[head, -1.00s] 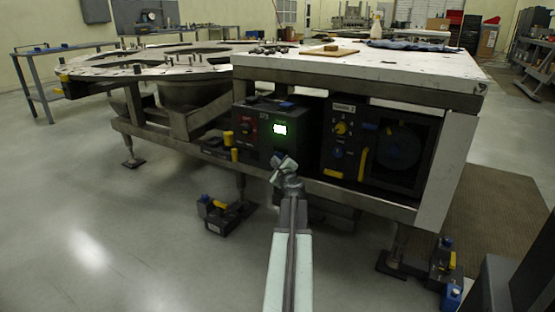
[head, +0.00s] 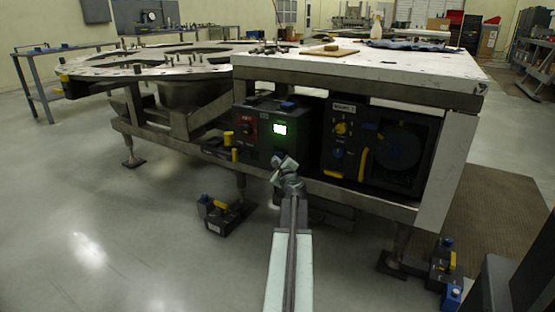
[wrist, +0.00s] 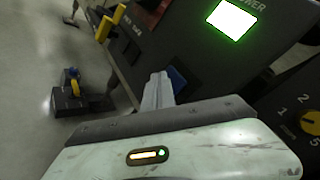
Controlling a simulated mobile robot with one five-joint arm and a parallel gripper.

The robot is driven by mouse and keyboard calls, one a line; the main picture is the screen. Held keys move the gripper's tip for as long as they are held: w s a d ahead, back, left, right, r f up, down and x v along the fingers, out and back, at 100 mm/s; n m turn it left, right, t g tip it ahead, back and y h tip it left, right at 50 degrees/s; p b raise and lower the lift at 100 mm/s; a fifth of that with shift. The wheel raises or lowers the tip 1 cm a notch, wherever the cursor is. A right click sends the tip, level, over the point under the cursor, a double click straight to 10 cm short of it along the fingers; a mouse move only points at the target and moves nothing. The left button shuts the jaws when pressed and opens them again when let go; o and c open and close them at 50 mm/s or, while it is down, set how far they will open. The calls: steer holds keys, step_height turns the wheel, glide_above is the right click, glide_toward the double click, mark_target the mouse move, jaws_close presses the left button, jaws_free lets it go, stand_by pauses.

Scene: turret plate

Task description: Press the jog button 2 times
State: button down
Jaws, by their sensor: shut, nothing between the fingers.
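My gripper (head: 278,160) is shut and empty, in front of the dark control box (head: 262,147) under the white bench. In the wrist view my gripper (wrist: 158,78) points at the box's front panel (wrist: 190,50). A blue part (wrist: 178,79), perhaps the jog button, shows just right of the fingertips below the lit green-edged screen (wrist: 232,18). The fingers partly cover it; its label is not readable, and I cannot tell whether they touch it. The lit screen also shows in the head view (head: 280,129).
A second box with a yellow dial (head: 341,128) is to the right. A metal frame rail (head: 340,193) runs below. A dark pedal-like unit (head: 222,214) sits on the floor, with open floor left of it.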

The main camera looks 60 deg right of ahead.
steer(key=shift+a, duration=0.85)
steer(key=a, duration=0.5)
stand_by(0.6)
